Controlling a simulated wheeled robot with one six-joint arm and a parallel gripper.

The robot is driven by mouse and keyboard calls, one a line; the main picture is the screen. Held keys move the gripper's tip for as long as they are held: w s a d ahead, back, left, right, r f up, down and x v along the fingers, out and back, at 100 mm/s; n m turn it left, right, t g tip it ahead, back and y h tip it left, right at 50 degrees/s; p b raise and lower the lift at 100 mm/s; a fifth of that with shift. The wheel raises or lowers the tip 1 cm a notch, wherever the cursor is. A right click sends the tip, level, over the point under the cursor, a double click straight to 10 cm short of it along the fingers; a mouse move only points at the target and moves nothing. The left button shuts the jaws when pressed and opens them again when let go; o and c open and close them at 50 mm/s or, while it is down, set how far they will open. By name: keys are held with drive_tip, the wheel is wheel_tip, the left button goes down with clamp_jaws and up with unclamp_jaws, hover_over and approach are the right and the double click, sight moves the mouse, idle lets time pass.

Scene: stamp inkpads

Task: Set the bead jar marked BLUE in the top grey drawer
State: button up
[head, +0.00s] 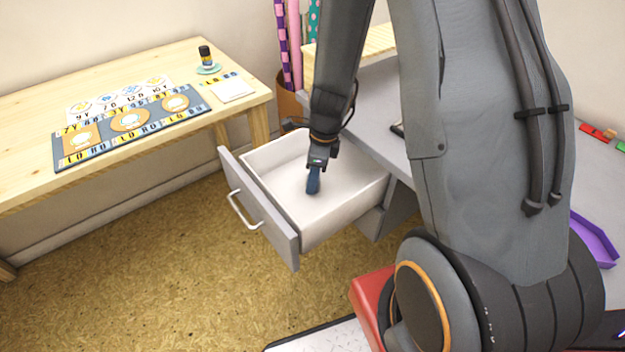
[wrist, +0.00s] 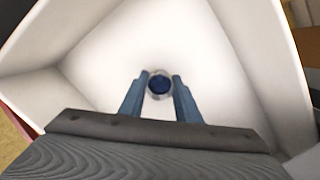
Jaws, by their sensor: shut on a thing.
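The grey drawer (head: 262,207) is pulled open from under the grey desk, with a grey front, a bar handle and a white inside. It also fills most of the wrist view (wrist: 215,50) and looks otherwise empty. My gripper (head: 313,188) points down inside the drawer's outline. In the wrist view my gripper (wrist: 160,88) has its blue fingers on both sides of a small round jar (wrist: 160,84) with dark blue contents and a pale rim, and is shut on it. No marking is readable. I cannot tell whether the jar touches the drawer floor.
A wooden table (head: 100,75) at the left holds a printed mat (head: 130,122), a white pad (head: 232,90) and a dark bottle (head: 206,57) on a green saucer. A purple tray (head: 595,240) lies at the right.

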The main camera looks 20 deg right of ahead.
drive_tip(key=shift+f, duration=0.1)
drive_tip(key=o, duration=1)
drive_tip(key=shift+o, duration=0.2)
wheel_tip(320, 180, up, 12)
drive_tip(key=d+p, duration=0.2)
drive_tip(key=p, duration=0.1)
drive_tip(key=s+d+r+n, duration=0.2)
drive_tip(key=s+r+n, duration=0.3)
drive_tip(key=s+n, duration=0.3)
drive_tip(key=s+d+r+n+h, duration=0.1)
drive_tip(key=s+d+r+n, duration=0.1)
drive_tip(key=s+r+n, duration=0.3)
drive_tip(key=s+n, duration=0.4)
drive_tip(key=n, duration=0.4)
drive_tip(key=shift+s+r+g+h, duration=0.2)
drive_tip(key=shift+r+g+h, duration=0.1)
drive_tip(key=shift+g, duration=0.1)
drive_tip(key=shift+a, duration=0.15)
